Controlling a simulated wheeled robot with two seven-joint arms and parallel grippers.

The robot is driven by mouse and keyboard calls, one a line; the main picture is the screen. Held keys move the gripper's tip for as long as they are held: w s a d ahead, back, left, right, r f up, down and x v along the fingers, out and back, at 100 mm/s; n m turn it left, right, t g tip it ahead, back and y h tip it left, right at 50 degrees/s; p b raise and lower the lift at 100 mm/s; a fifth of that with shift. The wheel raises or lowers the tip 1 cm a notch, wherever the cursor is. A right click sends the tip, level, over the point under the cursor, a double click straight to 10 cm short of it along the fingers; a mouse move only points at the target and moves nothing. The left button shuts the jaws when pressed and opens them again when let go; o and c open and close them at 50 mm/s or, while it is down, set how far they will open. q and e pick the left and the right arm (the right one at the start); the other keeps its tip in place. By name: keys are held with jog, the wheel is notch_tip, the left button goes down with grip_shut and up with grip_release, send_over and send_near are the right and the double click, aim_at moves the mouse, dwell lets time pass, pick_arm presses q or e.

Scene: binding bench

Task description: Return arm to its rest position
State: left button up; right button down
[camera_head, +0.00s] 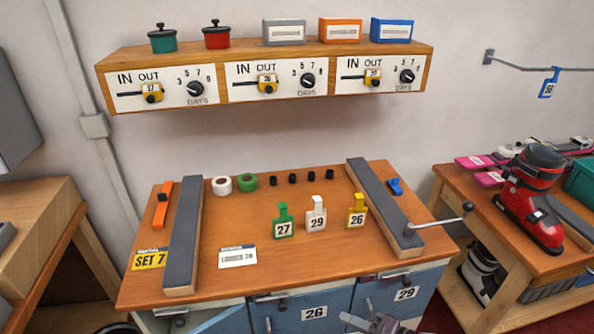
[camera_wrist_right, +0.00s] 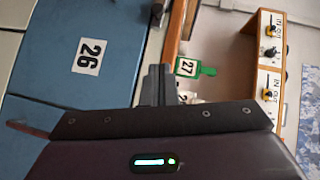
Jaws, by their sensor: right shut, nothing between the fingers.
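My right gripper (camera_head: 372,322) shows at the bottom edge of the head view, in front of the bench's blue drawer fronts and below the bench top (camera_head: 320,258). In the right wrist view its fingers (camera_wrist_right: 155,84) are together with nothing between them. The blue front marked 26 (camera_wrist_right: 60,55) is to the left of the fingers there, and the green tag 27 (camera_wrist_right: 187,67) is to the right. Most of the right arm is outside the head view.
Tags 27 (camera_head: 283,222), 29 (camera_head: 316,215) and 26 (camera_head: 356,212) stand on the bench. Two grey-topped rails (camera_head: 184,236) (camera_head: 384,205) flank them. A lever (camera_head: 440,219) sticks out at right. A side table (camera_head: 470,230) holds a red boot (camera_head: 532,204).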

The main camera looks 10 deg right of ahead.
jog(key=s+d+f+n+g+h, duration=0.15)
jog(key=s+f+h, duration=0.3)
jog(key=f, duration=0.95)
jog(key=s+d+f+n+g+h, duration=0.1)
jog(key=s+d+f+g+h, duration=0.3)
jog(key=f, duration=0.9)
pick_arm(q)
jog(key=shift+a, duration=0.35)
pick_arm(e)
jog(key=s+f+n+g+h, duration=0.1)
jog(key=s+f+n, duration=0.1)
jog(key=s+f, duration=0.3)
jog(key=s+a+f+n+g+h, duration=0.1)
jog(key=s+f, duration=0.4)
jog(key=s, duration=0.7)
jog(key=s+f+n+g+h, duration=0.1)
jog(key=s+f+n+g, duration=0.1)
jog(key=s+f, duration=0.3)
jog(key=s+n, duration=0.1)
jog(key=s, duration=0.2)
jog(key=shift+s+a+g, duration=0.3)
jog(key=shift+s+g, duration=0.05)
jog(key=shift+s, duration=0.05)
jog(key=shift+d+n, duration=0.1)
jog(key=shift+n, duration=0.15)
